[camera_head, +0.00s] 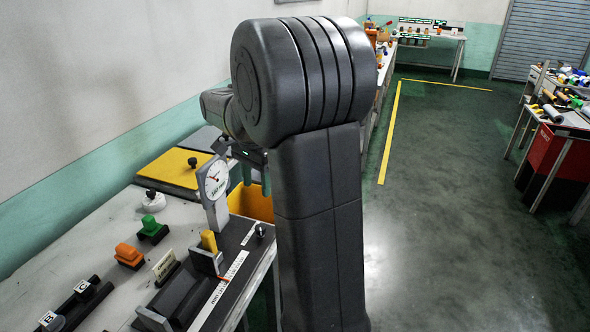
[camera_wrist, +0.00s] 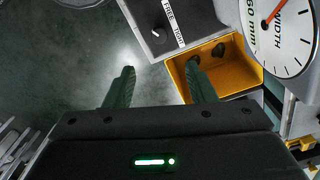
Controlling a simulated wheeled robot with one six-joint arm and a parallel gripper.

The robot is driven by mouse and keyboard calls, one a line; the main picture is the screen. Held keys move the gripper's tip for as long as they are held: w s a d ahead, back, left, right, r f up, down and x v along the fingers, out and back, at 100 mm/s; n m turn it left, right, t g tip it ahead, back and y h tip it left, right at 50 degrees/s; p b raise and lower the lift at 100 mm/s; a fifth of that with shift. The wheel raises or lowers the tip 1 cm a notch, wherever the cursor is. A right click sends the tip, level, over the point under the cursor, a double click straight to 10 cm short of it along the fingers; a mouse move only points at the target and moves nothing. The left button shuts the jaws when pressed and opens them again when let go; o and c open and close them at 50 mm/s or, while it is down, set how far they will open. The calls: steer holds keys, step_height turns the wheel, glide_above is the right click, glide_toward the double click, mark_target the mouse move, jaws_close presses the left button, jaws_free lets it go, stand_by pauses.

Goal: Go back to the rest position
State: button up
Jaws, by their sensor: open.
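My gripper (camera_wrist: 160,66) is open, with its two green fingers apart and nothing between them in the wrist view. In the head view my gripper (camera_head: 256,178) is mostly hidden behind my arm, close to the dial gauge (camera_head: 215,182) on its upright stand. A yellow bin (camera_head: 250,202) lies below and beyond the gripper. In the wrist view the yellow bin (camera_wrist: 257,78) holds a few dark pieces, and one fingertip overlaps its left side. The dial gauge (camera_wrist: 283,35), marked WIDTH, is at the upper right there.
The bench (camera_head: 95,235) carries a yellow plate (camera_head: 175,168), a green-knobbed piece (camera_head: 152,229), an orange piece (camera_head: 129,255) and a yellow peg (camera_head: 208,241) in a fixture. A side table (camera_head: 572,118) with rolls stands right. Floor (camera_head: 450,230) between is clear.

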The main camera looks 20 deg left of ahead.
mark_target(260, 227)
step_height(260, 227, down, 14)
steer(key=shift+r, duration=0.1)
stand_by(0.5)
steer(key=shift+s, duration=0.1)
steer(key=shift+n, duration=0.3)
steer(key=n, duration=0.9)
steer(key=shift+n, duration=0.3)
steer(key=n, duration=1)
steer(key=shift+n, duration=0.3)
stand_by(1.3)
